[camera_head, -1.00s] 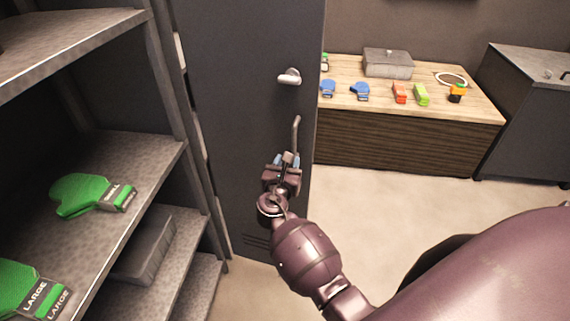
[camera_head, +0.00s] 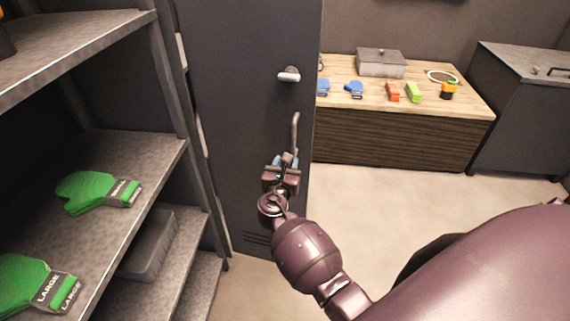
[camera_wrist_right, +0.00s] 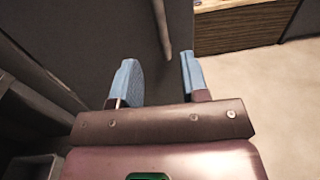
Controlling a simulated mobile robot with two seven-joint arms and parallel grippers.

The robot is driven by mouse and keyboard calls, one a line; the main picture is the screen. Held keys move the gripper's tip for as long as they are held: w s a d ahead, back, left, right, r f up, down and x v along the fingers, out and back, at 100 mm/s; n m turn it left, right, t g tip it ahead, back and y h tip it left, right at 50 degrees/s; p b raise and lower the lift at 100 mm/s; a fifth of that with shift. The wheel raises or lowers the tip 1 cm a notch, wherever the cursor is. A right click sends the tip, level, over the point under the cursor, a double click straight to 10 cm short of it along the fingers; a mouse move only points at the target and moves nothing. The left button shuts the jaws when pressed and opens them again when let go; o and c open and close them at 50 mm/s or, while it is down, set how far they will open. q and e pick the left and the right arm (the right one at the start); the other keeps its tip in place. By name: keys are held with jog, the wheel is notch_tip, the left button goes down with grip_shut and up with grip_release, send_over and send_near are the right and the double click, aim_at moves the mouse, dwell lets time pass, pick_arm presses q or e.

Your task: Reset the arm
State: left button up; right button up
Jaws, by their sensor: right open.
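My right gripper (camera_head: 285,161) is in front of the dark cabinet door, just below the door's long vertical handle (camera_head: 296,131). In the right wrist view the two blue fingertips (camera_wrist_right: 158,78) are apart with nothing between them. The handle also shows in the right wrist view (camera_wrist_right: 162,28), beyond the fingers. The gripper appears clear of the handle, though the gap is hard to judge. The dark door (camera_head: 245,110) stands upright, with a second short knob (camera_head: 288,75) higher up. My left gripper is not in view.
A metal shelf (camera_head: 150,150) with green gloves (camera_head: 95,193) stands close on the left. A low wooden cabinet (camera_head: 400,135) at the back holds a grey box (camera_head: 380,64) and several small items. A dark chest (camera_head: 525,110) is at the right. The floor (camera_head: 400,190) between is clear.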

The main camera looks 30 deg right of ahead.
dwell(0.3)
jog(key=s+a+f+m+t+y, duration=0.1)
jog(key=s+a+f+m+y, duration=0.3)
jog(key=m, duration=0.6)
jog(key=s+a+r+m+t+y, duration=0.1)
jog(key=a+m+y, duration=0.2)
jog(key=m+y, duration=0.5)
pick_arm(q)
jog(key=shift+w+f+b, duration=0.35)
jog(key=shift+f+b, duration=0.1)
jog(key=shift+b, duration=0.55)
pick_arm(e)
jog(key=s+f+m+g, duration=0.1)
jog(key=s+f+m, duration=0.3)
jog(key=s, duration=0.7)
jog(key=s+f+m+g, duration=0.2)
jog(key=s+f+m, duration=0.2)
jog(key=s+f, duration=0.3)
jog(key=s, duration=0.3)
jog(key=shift+s+d+f, duration=0.2)
jog(key=shift+s+d, duration=0.05)
jog(key=shift+s, duration=0.1)
